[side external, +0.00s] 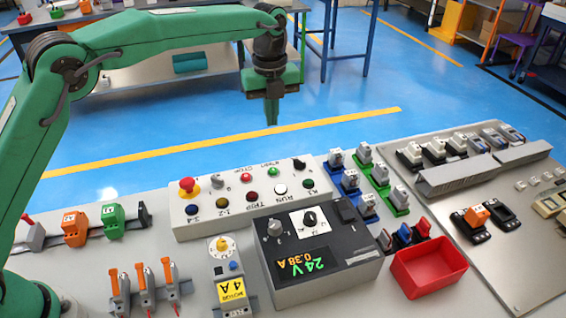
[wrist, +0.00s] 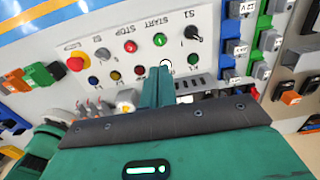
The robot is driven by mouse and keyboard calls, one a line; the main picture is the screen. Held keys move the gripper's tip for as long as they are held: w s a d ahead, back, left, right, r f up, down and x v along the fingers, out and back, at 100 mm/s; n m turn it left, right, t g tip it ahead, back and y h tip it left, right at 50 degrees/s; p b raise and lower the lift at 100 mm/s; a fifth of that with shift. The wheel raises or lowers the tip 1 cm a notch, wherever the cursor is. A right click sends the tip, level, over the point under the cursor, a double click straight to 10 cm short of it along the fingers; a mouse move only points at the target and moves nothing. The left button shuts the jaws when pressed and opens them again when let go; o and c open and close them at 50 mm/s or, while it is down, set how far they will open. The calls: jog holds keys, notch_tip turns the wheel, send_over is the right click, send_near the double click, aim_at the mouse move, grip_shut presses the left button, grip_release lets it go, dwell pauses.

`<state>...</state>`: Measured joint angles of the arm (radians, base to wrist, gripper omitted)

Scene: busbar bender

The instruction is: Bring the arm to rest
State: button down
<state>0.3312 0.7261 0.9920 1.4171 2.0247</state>
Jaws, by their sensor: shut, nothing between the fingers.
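My green arm reaches in from the left in the side external view. My gripper (side external: 271,112) hangs pointing down, above and behind the button panel, over the blue floor as seen in the picture. Its fingers are together and nothing is between them. In the wrist view my gripper (wrist: 160,72) shows as closed green fingers in front of the button panel (wrist: 205,55). The gripper touches nothing that I can see.
The grey bench holds the button panel (side external: 225,212), a 24V power supply (side external: 325,265), a red tray (side external: 428,268), orange levers (side external: 143,286) and a plate with modules (side external: 480,230). Several terminal blocks (side external: 365,180) stand right of the panel. Space around the gripper is clear.

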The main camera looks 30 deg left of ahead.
jog(key=shift+a, duration=0.1)
jog(key=s+a+r+n+t, duration=0.3)
jog(key=s+a+r+n, duration=0.85)
jog(key=s+n, duration=0.2)
jog(key=s+a+f+n+t, duration=0.1)
jog(key=s+a+f+n, duration=0.1)
jog(key=s+n, duration=0.2)
jog(key=s+a+f+n, duration=0.2)
jog(key=s+n, duration=0.3)
jog(key=s, duration=0.4)
jog(key=s+a+f+n+t, duration=0.1)
jog(key=s+a+f+n, duration=0.2)
jog(key=s, duration=0.3)
jog(key=shift+s+a+n+t, duration=0.3)
jog(key=shift+s+n, duration=0.1)
jog(key=shift+n, duration=0.35)
